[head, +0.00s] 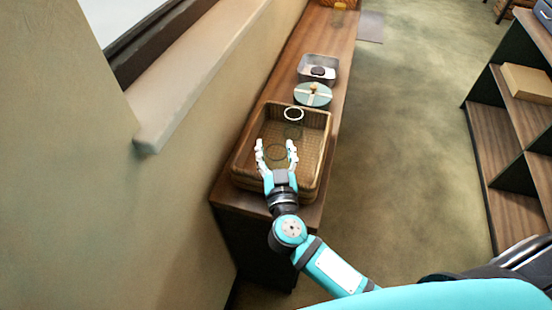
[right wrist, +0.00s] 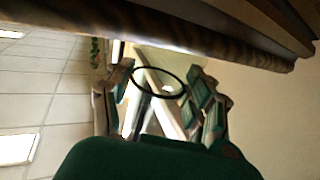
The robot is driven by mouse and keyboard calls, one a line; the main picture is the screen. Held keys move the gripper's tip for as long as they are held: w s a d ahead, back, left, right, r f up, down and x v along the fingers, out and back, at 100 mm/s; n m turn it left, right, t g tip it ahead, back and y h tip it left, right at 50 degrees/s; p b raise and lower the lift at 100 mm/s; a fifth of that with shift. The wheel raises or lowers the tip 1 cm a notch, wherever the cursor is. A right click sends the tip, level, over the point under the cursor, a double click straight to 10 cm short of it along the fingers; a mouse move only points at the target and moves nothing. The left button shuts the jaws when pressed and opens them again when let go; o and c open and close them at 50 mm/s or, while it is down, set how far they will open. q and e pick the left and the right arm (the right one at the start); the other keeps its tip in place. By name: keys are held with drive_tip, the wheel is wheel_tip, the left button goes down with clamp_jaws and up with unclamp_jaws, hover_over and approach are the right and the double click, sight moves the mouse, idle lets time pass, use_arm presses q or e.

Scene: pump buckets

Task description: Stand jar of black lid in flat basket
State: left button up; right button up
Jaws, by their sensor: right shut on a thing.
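My right gripper (head: 277,151) is over the near part of the flat wicker basket (head: 326,150) in the head view. It is shut on a clear jar (head: 277,153) with a thin dark rim. The rim also shows as a dark ring between the fingers (right wrist: 158,83) in the right wrist view. I cannot tell whether the jar's base touches the basket floor. A black lid (head: 318,71) lies in a grey metal tin (head: 305,69) farther back. My left gripper is not in view.
A round teal box (head: 312,94) stands behind the basket on the long wooden bench (head: 345,40). A wall borders the left; shelves (head: 500,150) stand right.

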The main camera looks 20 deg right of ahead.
sight(277, 168)
wheel_tip(277, 168, down, 3)
drive_tip(key=shift+w+r, duration=0.1)
drive_tip(key=shift+r, duration=0.1)
drive_tip(key=shift+f, duration=0.1)
drive_tip(key=o, duration=0.8)
drive_tip(key=shift+f, duration=0.15)
drive_tip(key=o, duration=0.5)
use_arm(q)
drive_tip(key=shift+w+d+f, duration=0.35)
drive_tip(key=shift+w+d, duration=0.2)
